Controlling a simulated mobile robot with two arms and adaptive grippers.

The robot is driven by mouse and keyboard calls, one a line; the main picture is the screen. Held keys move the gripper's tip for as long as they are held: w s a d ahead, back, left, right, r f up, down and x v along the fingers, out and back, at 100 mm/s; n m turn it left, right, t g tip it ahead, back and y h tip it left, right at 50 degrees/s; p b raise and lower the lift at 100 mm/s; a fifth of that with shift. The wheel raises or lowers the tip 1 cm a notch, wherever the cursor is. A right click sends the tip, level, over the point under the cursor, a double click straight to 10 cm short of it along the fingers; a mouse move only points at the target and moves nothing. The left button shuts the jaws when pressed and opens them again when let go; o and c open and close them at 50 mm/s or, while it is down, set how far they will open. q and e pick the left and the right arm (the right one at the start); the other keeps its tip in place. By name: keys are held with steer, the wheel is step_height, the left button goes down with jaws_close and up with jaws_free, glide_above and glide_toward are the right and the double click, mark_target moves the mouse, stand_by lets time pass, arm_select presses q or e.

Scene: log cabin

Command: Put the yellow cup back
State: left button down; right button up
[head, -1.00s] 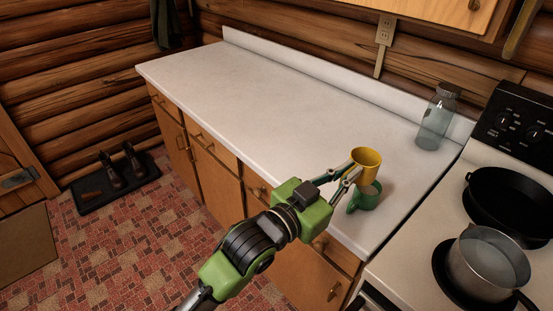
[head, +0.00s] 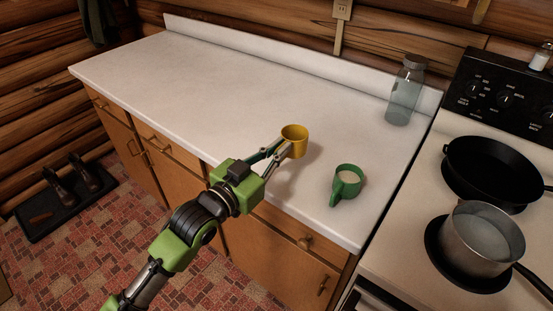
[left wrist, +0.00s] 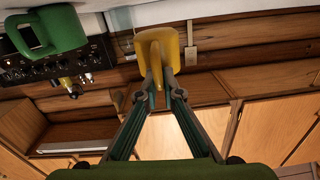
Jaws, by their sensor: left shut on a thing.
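The yellow cup (head: 294,137) is held upright in my left gripper (head: 281,150), over the front part of the white counter. In the left wrist view the two fingers are closed on the cup's handle, and the yellow cup (left wrist: 158,48) sits at their tips. A green cup (head: 346,183) with pale contents stands on the counter to the right of the yellow cup, apart from it. The green cup (left wrist: 48,32) also shows at the upper left of the left wrist view. My right gripper is not in view.
The white counter (head: 230,88) is bare to the left and behind. A glass jar (head: 405,92) stands at its back right. The stove at the right holds a black skillet (head: 490,168) and a steel pot (head: 478,240).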

arm_select(q)
steer(key=shift+w+a+f, duration=0.15)
steer(key=shift+w+f, duration=0.75)
steer(key=shift+f, duration=0.15)
steer(key=f, duration=0.3)
steer(key=shift+w+a+p, duration=0.1)
steer(key=shift+w+p, duration=0.15)
steer(key=shift+p, duration=0.05)
steer(key=shift+f, duration=0.3)
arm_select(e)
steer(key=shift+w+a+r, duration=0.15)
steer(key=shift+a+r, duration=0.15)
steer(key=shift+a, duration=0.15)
arm_select(q)
steer(key=shift+f, duration=0.15)
steer(key=c, duration=2.2)
jaws_free()
steer(key=shift+c, duration=0.2)
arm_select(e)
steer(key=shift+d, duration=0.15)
